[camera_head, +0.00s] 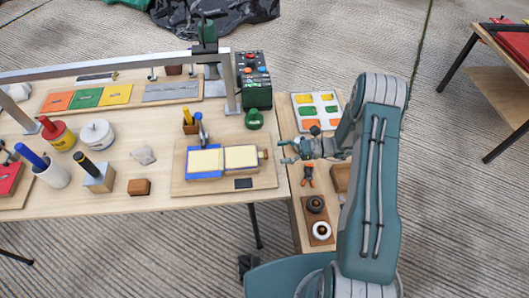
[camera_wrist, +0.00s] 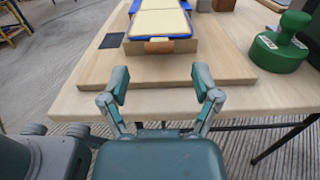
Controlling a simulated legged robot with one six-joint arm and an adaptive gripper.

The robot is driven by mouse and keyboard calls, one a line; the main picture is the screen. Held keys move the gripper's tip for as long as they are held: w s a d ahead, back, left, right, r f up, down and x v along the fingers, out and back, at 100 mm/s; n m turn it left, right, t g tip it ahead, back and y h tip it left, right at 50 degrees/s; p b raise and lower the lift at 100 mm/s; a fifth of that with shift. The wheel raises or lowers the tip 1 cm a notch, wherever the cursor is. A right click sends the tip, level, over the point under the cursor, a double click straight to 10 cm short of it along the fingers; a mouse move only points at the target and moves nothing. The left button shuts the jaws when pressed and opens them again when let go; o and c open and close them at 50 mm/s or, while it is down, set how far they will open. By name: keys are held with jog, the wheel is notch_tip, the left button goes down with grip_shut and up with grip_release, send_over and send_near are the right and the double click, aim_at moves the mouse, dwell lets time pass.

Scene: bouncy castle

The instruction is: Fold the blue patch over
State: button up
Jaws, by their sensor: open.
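The blue patch (camera_head: 187,172) lies on a wooden board (camera_head: 233,190) on the table, its blue showing around two cream panels side by side. In the wrist view the blue patch (camera_wrist: 183,46) lies ahead, with a small tan tab (camera_wrist: 158,46) at its near end. My gripper (camera_head: 287,152) is right of the board in the head view, apart from the patch. In the wrist view my gripper (camera_wrist: 160,78) has its two fingers spread with nothing between them, before the board's near edge. What lies under the cream panels is hidden.
A green round-knobbed stamp (camera_wrist: 279,50) stands to the right in the wrist view. A dark rectangle (camera_head: 243,183) lies on the board's front part. A side table beside my arm holds a tray of coloured patches (camera_head: 318,108) and orange-handled pliers (camera_head: 308,174). A metal frame (camera_head: 120,68) spans the table's back.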

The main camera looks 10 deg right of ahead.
aim_at(266, 152)
jog(key=shift+a, duration=2.85)
jog(key=shift+d, duration=0.2)
grip_shut()
